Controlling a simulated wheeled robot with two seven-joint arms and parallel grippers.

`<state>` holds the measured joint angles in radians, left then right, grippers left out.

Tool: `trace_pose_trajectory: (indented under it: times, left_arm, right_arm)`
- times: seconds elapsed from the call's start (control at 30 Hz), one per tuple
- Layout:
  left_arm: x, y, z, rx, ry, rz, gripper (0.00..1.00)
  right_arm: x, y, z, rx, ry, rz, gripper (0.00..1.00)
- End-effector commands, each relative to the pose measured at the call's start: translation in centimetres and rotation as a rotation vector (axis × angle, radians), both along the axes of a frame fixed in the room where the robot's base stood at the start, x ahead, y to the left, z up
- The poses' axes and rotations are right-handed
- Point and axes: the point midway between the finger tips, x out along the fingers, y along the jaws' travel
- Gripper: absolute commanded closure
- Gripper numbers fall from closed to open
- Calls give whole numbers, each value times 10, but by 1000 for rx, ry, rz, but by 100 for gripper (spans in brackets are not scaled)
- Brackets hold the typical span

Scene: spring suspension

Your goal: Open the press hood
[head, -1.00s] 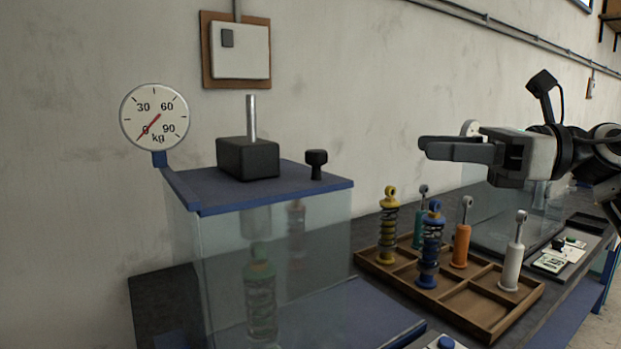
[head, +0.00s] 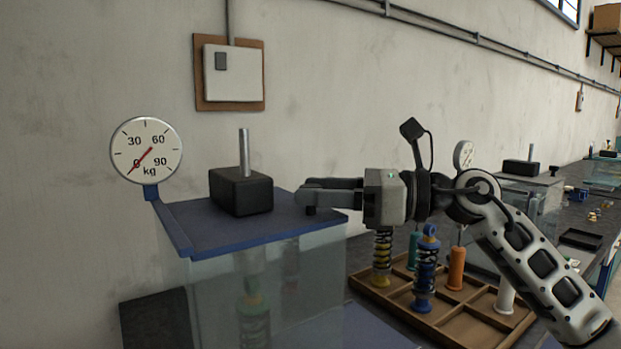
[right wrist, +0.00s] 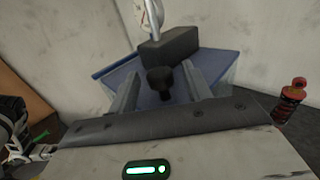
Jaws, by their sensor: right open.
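The press hood (head: 225,233) is a clear box with a blue top, standing at the left in the head view. A black knob stands on its top; in the head view my gripper hides most of it. In the right wrist view the knob (right wrist: 160,80) sits between the two fingers of my right gripper (right wrist: 163,84), which is open. My right gripper (head: 308,196) also shows in the head view, above the hood's right edge. A black block (head: 241,192) with a metal rod stands on the top. A spring shock shows dimly behind the clear wall.
A dial gauge (head: 146,150) is fixed at the hood's left. A wooden tray (head: 457,325) with several shocks stands to the right, below my right arm. A wall box (head: 233,73) hangs behind. A second clear press stands farther right.

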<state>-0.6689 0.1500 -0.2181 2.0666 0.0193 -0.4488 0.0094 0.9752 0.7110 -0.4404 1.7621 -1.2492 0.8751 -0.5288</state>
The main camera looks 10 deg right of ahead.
Motion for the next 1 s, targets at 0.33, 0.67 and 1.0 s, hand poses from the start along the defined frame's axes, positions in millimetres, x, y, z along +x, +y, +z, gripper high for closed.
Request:
trace_pose_trajectory:
  times: [0.33, 0.67, 1.0]
  left_arm:
    - [0, 1, 0, 10, 3, -3, 64]
    - [1, 1, 1, 8, 1, -3, 64]
    - [3, 0, -1, 4, -10, -3, 64]
  right_arm:
    - [6, 15, 0, 0, -1, 0, 51]
    - [6, 14, 0, -1, -1, 0, 100]
    - [14, -6, -2, 0, 1, -5, 100]
